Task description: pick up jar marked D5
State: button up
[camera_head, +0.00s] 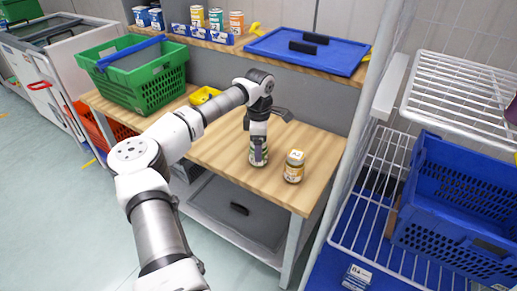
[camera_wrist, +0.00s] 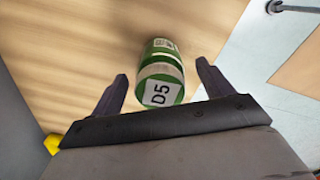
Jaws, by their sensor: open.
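The jar marked D5 (camera_wrist: 161,80) shows in the wrist view with a green body and a white label on its lid. It stands between the two spread fingers of my gripper (camera_wrist: 160,85), with a gap on each side. In the head view my gripper (camera_head: 258,152) points down over the wooden table, right above the D5 jar (camera_head: 257,160), which it mostly hides. My gripper is open and holds nothing.
A wire rack with a blue crate (camera_head: 455,190) is at right.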

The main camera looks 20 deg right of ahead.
jog(key=shift+f, duration=1.05)
jog(key=c, duration=1.3)
jog(key=shift+r, duration=0.1)
